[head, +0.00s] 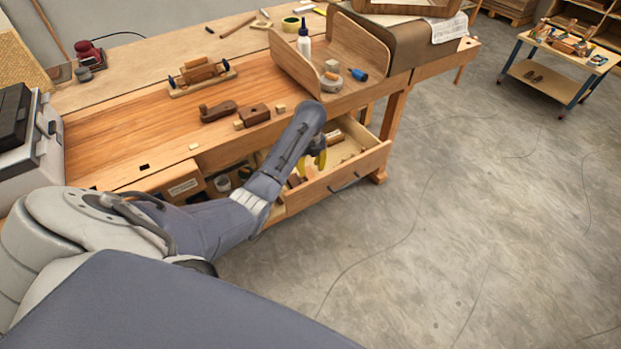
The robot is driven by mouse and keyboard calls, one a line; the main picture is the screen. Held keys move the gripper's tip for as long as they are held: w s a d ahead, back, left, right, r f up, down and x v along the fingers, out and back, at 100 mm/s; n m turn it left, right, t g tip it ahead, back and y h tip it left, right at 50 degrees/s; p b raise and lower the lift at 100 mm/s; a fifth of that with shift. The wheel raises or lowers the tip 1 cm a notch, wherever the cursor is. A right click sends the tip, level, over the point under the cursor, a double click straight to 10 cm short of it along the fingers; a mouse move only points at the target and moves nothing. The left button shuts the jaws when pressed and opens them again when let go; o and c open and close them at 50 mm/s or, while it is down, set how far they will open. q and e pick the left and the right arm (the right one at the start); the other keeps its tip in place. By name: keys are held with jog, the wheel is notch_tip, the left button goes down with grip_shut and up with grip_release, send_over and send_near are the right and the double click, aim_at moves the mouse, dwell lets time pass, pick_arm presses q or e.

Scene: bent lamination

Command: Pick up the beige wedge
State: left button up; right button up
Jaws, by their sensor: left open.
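My left gripper (314,161) reaches down over the open drawer (368,164) at the front of the workbench. Its yellow fingers are open, and my own forearm and wrist hide part of them. A small pale beige piece (312,173) shows in the drawer right by the fingertips. It may be the beige wedge, but it is too small to tell its shape or whether the fingers touch it. Other small beige blocks lie on the bench, one (281,108) beside the brown wooden pieces and one (193,146) near the front edge. My right gripper is not in view.
The drawer's front wall stands near my gripper.

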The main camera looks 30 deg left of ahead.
aim_at(310, 175)
pick_arm(q)
jog(key=shift+s+f, duration=0.2)
jog(key=shift+f, duration=2.6)
jog(key=shift+w, duration=0.1)
jog(key=shift+c, duration=0.4)
jog(key=c, duration=0.8)
